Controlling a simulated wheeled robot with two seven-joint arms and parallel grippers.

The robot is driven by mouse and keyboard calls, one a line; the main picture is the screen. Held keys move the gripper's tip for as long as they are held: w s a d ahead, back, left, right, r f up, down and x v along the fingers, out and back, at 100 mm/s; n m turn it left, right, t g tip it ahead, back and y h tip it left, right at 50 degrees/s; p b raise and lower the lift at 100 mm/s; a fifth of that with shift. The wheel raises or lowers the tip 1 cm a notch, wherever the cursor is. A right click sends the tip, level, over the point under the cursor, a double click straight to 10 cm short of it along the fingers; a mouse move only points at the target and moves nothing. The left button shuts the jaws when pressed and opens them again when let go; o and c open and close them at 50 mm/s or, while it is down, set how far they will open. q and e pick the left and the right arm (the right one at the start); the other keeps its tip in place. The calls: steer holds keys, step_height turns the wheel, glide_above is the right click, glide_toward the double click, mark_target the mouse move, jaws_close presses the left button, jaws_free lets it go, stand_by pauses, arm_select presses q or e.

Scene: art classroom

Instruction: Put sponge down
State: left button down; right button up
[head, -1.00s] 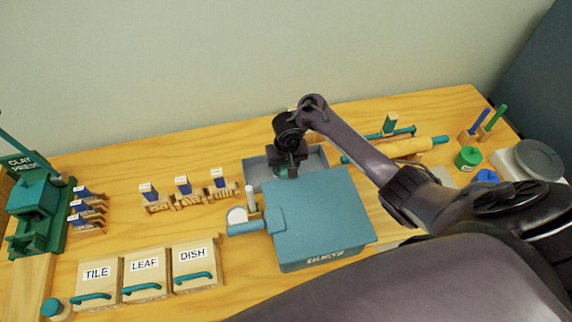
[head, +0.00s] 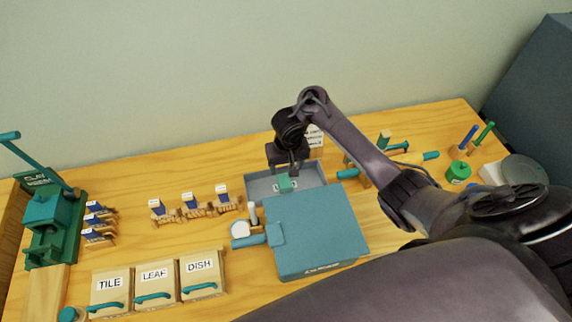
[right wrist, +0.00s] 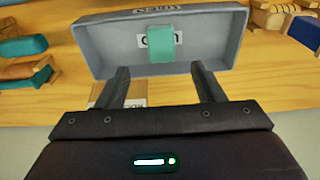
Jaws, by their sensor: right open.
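The sponge (head: 286,183) is a small teal block lying in the shallow grey tray (head: 314,172) at the back middle of the table. In the right wrist view the sponge (right wrist: 161,44) rests on the floor of the tray (right wrist: 100,53), partly over a white label. My right gripper (head: 286,170) is above the tray. Its two fingers (right wrist: 161,78) are spread apart with nothing between them, and the sponge lies clear beyond their tips. My left gripper is not in view.
A blue-teal box (head: 318,232) stands right in front of the tray. Small wooden stands with labels (head: 195,204) are to the left. Boxes marked TILE, LEAF and DISH (head: 155,282) line the front. A green clay press (head: 48,222) stands far left. Rolling tools lie to the right.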

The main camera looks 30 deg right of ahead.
arm_select(q)
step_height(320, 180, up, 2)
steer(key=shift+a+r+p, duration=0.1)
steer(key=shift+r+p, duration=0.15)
steer(key=shift+p, duration=0.5)
arm_select(e)
step_height(320, 180, up, 2)
steer(key=shift+s+r, duration=0.15)
steer(key=shift+r, duration=0.05)
